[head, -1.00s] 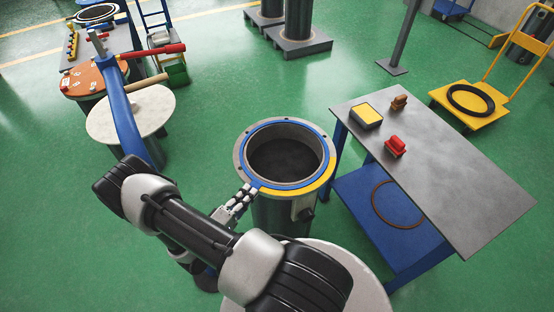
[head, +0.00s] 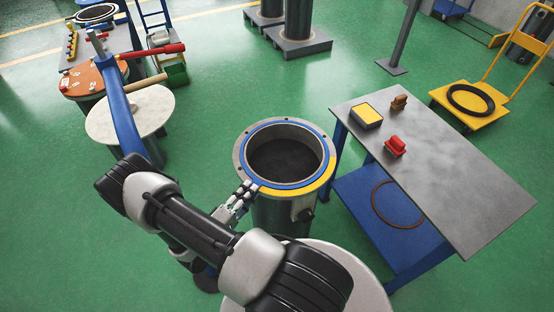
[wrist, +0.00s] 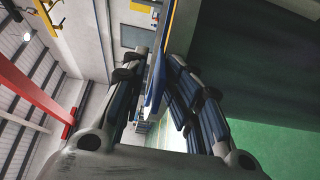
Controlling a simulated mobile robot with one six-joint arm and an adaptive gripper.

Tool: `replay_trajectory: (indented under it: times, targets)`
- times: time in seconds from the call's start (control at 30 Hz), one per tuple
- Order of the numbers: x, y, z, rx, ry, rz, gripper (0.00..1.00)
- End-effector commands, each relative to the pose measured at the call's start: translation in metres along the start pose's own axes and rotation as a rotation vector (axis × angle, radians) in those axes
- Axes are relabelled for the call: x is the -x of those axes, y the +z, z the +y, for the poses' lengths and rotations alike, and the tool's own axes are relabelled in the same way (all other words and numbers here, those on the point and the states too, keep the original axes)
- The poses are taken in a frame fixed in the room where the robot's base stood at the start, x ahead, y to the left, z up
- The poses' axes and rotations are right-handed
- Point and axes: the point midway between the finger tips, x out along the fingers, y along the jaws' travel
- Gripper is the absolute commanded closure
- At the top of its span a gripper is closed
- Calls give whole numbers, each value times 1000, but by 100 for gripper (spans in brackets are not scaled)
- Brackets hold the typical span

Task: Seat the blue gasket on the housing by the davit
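The blue gasket (head: 246,161) lies as a ring on the grey flange of the open dark cylindrical housing (head: 272,215), around its bore. It looks flat and concentric, with flange showing outside it. A yellow band marks the flange's front right. My gripper (head: 246,190) is at the front left edge of the flange. In the wrist view its fingers (wrist: 158,75) stand apart on either side of a blue piece (wrist: 155,88), seemingly the gasket's tab, with gaps visible. A blue davit post (head: 124,112) with a red handle stands left of the housing.
A grey table (head: 440,165) at right holds a yellow-topped box, a brown piece and a red piece; a brown ring (head: 397,222) lies on its blue lower shelf. A yellow cart (head: 468,118) carries a black ring. An orange cover (head: 93,78) and pale disc (head: 130,110) stand left.

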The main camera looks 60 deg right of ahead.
Motion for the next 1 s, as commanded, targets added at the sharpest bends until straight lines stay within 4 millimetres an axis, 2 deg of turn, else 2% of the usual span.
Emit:
replay_trajectory:
  times: [0.27,1.0]
  targets:
    - [4,0,0,0,0,2,72]
    - [49,-1,0,-1,1,3,72]
